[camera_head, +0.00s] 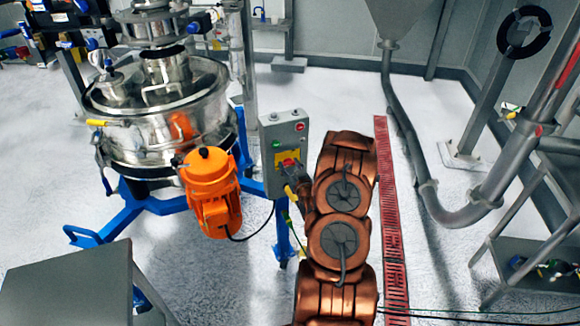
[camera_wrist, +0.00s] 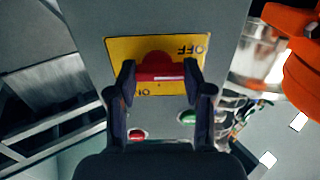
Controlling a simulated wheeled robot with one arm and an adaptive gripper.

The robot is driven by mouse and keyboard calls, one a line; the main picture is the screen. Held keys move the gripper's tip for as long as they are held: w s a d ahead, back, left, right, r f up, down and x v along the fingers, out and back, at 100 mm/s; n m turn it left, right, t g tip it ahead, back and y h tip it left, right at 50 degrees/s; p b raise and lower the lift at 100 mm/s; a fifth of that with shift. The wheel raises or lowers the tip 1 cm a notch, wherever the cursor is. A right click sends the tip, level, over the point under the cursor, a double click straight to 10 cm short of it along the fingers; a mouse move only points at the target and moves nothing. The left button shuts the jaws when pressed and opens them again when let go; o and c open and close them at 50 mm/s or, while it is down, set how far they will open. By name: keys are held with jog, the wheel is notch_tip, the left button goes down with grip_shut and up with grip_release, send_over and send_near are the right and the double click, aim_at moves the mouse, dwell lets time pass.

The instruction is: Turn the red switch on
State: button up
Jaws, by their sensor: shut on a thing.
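The red switch (camera_wrist: 158,68) is a rotary knob on a yellow plate (camera_wrist: 120,50) on the grey control box (camera_head: 283,127). In the wrist view the plate reads OFF at upper right and ON at lower left, both upside down. The knob's bar lies about level there. My gripper (camera_wrist: 159,78) is shut on the knob, one finger at each end of the bar. In the head view the red switch (camera_head: 288,161) shows on the lower part of the box, and my gripper (camera_head: 297,180) reaches it from the lower right, partly hidden by my arm.
A green button (camera_wrist: 187,117) and a red button (camera_wrist: 137,134) are on the same box. An orange motor (camera_head: 211,190) hangs left of it, beside the steel sifter (camera_head: 150,135). A grey table (camera_head: 70,285) stands at lower left. A grey pipe (camera_head: 405,130) runs at right.

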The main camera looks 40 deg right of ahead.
jog(key=c, duration=0.5)
jog(key=shift+o, duration=0.2)
